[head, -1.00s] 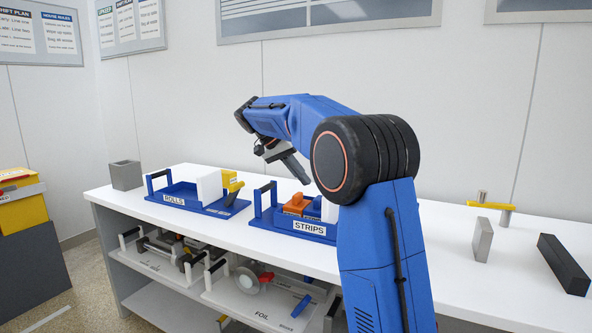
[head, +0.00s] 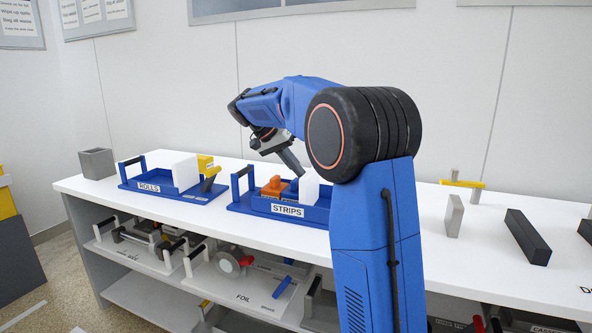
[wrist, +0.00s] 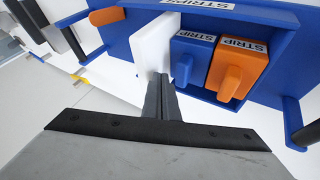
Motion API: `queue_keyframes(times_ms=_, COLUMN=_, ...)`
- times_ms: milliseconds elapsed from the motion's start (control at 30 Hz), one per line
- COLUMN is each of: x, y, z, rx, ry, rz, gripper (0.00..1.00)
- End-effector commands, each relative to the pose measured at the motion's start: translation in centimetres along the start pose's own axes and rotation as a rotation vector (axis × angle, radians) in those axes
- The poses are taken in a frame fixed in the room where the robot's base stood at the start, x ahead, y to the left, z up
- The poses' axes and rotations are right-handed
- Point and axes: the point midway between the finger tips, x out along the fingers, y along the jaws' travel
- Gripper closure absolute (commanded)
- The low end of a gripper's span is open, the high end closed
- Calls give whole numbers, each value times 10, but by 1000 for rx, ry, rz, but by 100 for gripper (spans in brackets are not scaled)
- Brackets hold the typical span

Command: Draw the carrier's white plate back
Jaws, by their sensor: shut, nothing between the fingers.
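The blue STRIPS carrier (head: 243,204) stands on the white bench, with black-and-blue handle posts at its ends. Its white plate (head: 309,188) stands upright beside a blue strip block and an orange strip block (head: 273,186). In the wrist view the plate (wrist: 154,45) stands directly left of the blue block (wrist: 190,55), with the orange block (wrist: 236,70) beyond. My gripper (head: 299,173) is shut and empty, pointing down at the carrier. In the wrist view its fingertips (wrist: 160,80) overlap the plate's near edge by the blue block; I cannot tell whether they touch.
The ROLLS carrier (head: 140,184) with its own white plate (head: 186,171) stands to the left. A grey hollow block (head: 97,163) is beyond it. A grey upright block (head: 453,216) and a black bar (head: 527,236) stand to the right. The lower shelf holds more carriers.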

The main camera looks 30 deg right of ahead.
Motion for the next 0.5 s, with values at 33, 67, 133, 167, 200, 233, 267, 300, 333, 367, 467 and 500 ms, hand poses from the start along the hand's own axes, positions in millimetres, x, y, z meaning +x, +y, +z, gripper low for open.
queue_keyframes(times_ms=33, x=2, y=4, z=0, rx=1, ry=0, rz=0, gripper=100)
queue_keyframes(times_ms=67, x=3, y=7, z=-1, rx=2, ry=0, rz=0, gripper=100)
queue_keyframes(times_ms=133, x=9, y=18, z=-1, rx=4, ry=0, rz=0, gripper=100)
queue_keyframes(times_ms=167, x=12, y=24, z=-1, rx=4, ry=-1, rz=1, gripper=100)
queue_keyframes(times_ms=200, x=16, y=32, z=-1, rx=4, ry=-1, rz=1, gripper=100)
queue_keyframes(times_ms=233, x=19, y=38, z=0, rx=4, ry=-1, rz=1, gripper=100)
queue_keyframes(times_ms=267, x=22, y=44, z=-1, rx=4, ry=-1, rz=0, gripper=100)
queue_keyframes(times_ms=300, x=26, y=51, z=-1, rx=4, ry=-1, rz=1, gripper=100)
queue_keyframes(times_ms=333, x=29, y=56, z=0, rx=3, ry=-1, rz=1, gripper=100)
queue_keyframes(times_ms=367, x=31, y=61, z=0, rx=4, ry=-1, rz=1, gripper=100)
queue_keyframes(times_ms=467, x=38, y=73, z=0, rx=2, ry=-1, rz=1, gripper=100)
queue_keyframes(times_ms=500, x=40, y=76, z=0, rx=2, ry=-1, rz=0, gripper=100)
